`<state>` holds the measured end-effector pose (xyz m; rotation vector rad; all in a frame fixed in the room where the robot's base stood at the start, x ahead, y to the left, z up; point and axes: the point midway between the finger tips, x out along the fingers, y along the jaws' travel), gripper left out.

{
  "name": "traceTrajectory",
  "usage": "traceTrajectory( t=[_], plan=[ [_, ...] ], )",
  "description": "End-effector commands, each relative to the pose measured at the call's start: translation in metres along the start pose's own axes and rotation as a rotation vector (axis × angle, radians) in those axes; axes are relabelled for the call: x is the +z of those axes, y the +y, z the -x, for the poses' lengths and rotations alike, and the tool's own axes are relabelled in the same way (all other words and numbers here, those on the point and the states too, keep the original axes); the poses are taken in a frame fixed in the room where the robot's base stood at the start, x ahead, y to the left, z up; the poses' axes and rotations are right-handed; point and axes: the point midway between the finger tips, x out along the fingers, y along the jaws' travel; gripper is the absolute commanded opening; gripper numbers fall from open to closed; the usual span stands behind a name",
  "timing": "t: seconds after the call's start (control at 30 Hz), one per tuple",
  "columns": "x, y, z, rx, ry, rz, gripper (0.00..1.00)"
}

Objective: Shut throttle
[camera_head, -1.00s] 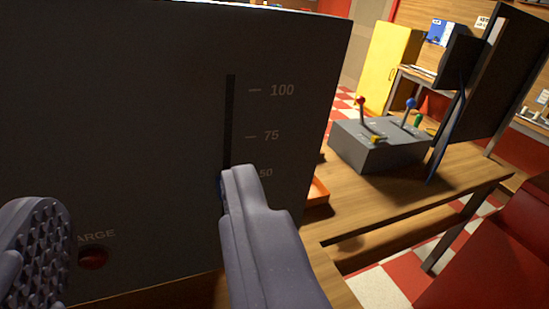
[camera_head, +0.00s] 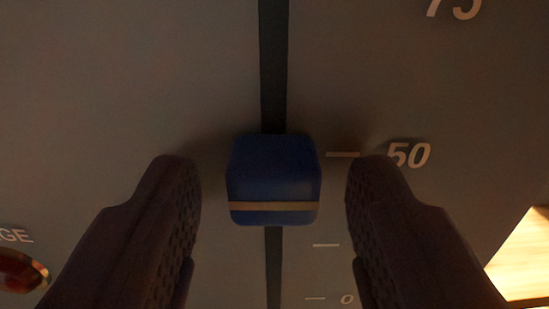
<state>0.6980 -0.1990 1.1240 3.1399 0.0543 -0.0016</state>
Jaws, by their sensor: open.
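The throttle is a blue slider knob (camera_head: 273,170) with a tan stripe across its lower part. It sits on a dark vertical slot (camera_head: 273,60) in a grey panel (camera_head: 130,80). Its upper part is about level with the tick by the 50 mark (camera_head: 408,155); the 0 mark (camera_head: 347,299) is lower down the slot. My gripper (camera_head: 273,185) is open, with one finger on each side of the knob. A gap shows between each finger and the knob.
A round red button (camera_head: 20,271) is on the panel at the lower left, under lettering that ends in "GE". A lit wooden surface (camera_head: 525,260) shows past the panel's edge at the lower right. The slot is clear above and below the knob.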

Motion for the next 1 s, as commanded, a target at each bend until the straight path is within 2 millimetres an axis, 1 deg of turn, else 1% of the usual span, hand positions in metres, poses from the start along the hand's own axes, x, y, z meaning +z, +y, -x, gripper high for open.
traceTrajectory(
  t=[0.2,0.23,0.27,0.3,0.37,0.4,0.47,0.67,0.77,0.87,1.0],
  plan=[
    [-0.001,0.000,-0.001,0.001,0.000,0.000,0.53],
    [-0.001,0.000,-0.001,0.001,0.000,0.000,0.51],
    [-0.001,0.000,-0.001,0.001,0.000,0.000,0.44],
    [-0.001,0.000,-0.001,0.001,0.000,0.000,0.35],
    [-0.001,0.000,-0.001,0.001,0.000,0.000,0.21],
    [-0.001,0.000,-0.001,0.001,0.000,0.000,0.12],
    [-0.001,0.000,-0.001,0.001,0.000,0.000,0.00],
    [0.001,0.000,-0.001,0.001,0.000,0.000,0.00],
    [0.009,0.000,-0.001,0.001,0.000,-0.001,0.00],
    [0.029,0.001,-0.001,0.001,-0.002,-0.003,0.00],
    [0.067,0.001,-0.001,0.002,-0.003,-0.003,0.00]
  ],
)
